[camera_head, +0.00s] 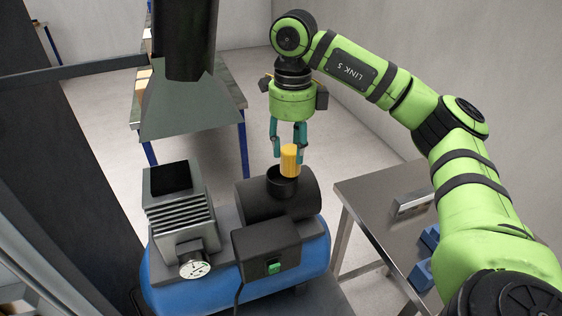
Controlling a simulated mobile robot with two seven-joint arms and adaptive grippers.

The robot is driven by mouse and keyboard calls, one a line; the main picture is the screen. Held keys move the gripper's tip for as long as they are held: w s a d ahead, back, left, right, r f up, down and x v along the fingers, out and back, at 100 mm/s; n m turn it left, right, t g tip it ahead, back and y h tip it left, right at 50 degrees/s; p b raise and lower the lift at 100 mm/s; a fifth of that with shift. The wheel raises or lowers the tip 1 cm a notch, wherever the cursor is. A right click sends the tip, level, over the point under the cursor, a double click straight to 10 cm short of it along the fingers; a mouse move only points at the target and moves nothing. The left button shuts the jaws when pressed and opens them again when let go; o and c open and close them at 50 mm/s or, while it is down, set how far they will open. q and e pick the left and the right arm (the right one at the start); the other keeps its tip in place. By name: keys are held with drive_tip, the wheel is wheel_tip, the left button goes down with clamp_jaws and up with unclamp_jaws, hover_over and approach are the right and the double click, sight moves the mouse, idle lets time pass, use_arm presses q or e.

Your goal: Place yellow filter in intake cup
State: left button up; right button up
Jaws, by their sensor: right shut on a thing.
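The yellow filter (289,161) is a small ribbed cylinder, held upright. My right gripper (288,152) points down from above and is shut on it, with teal fingers at its upper part. The black intake cup (281,187) opens upward on the black cylinder of the blue compressor. The filter stands at the cup's mouth, a little toward its right side, with its lower end overlapping the rim in the picture. I cannot tell whether it touches the cup or has entered it. My left gripper is not in view.
The compressor (320,245) carries a finned grey block (180,205), a round gauge (195,268) and a black box with a green switch (273,266). A metal table (375,205) with blue parts stands at right. A dark grey hood (190,105) hangs at upper left.

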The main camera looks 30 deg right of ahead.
sight(282, 163)
drive_tip(key=shift+w+a+f+p, duration=0.2)
drive_tip(key=shift+w+f, duration=0.05)
drive_tip(key=shift+w, duration=0.2)
drive_tip(key=shift+w+a+f+p, duration=0.2)
drive_tip(key=shift+w, duration=0.2)
wheel_tip(282, 163, down, 4)
drive_tip(key=shift+r+p, duration=0.1)
drive_tip(key=shift+p, duration=0.95)
drive_tip(key=shift+f, duration=0.25)
drive_tip(key=shift+f+b, duration=0.2)
drive_tip(key=shift+b, duration=0.1)
drive_tip(key=o, duration=0.8)
drive_tip(key=shift+o, duration=0.2)
